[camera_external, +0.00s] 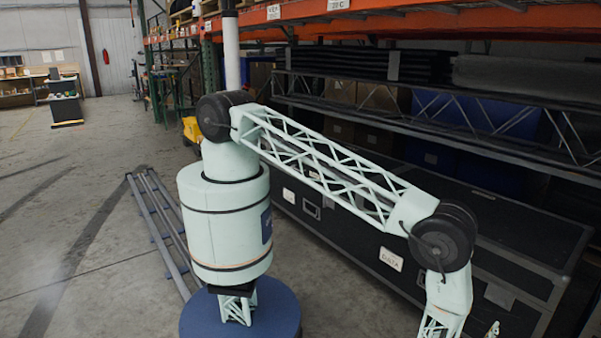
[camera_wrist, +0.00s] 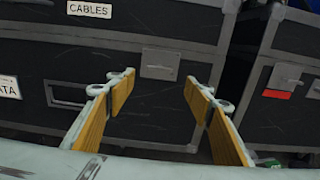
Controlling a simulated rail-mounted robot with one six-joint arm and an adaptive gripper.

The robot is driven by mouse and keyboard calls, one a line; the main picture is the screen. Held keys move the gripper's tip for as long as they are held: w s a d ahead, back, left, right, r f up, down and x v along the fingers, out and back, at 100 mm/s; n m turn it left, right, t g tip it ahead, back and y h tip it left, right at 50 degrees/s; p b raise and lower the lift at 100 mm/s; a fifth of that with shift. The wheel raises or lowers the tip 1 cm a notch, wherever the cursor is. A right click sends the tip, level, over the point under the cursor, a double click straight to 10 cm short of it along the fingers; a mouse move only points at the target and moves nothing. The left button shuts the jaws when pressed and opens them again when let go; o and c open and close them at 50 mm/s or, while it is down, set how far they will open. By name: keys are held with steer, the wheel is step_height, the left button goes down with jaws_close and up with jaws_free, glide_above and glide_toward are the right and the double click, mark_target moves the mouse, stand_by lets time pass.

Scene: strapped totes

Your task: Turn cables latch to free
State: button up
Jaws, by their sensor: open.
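The black case with the white CABLES label (camera_wrist: 89,9) fills the upper middle of the wrist view. A grey latch (camera_wrist: 160,63) sits on its front, near the right end, just under the lid seam. I cannot tell which way the latch is turned. My gripper (camera_wrist: 159,78) is open and empty, its two yellow-padded fingers pointing at the case front. The latch shows between and just beyond the fingertips, and neither finger visibly touches it. In the external view the gripper is mostly cut off by the bottom edge.
A white DATA label (camera_wrist: 9,87) and a grey handle (camera_wrist: 68,93) are at left. Another black case at right carries a red-and-grey fitting (camera_wrist: 283,80), past a narrow gap. In the external view, shelf beams (camera_external: 440,130) run above the black cases (camera_external: 490,230); open floor lies left.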

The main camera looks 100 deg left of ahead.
mark_target(497, 299)
stand_by(0.4)
steer(key=shift+b+x, duration=1.4)
steer(key=shift+x, duration=5.5)
steer(key=shift+c, duration=0.8)
steer(key=c, duration=0.7)
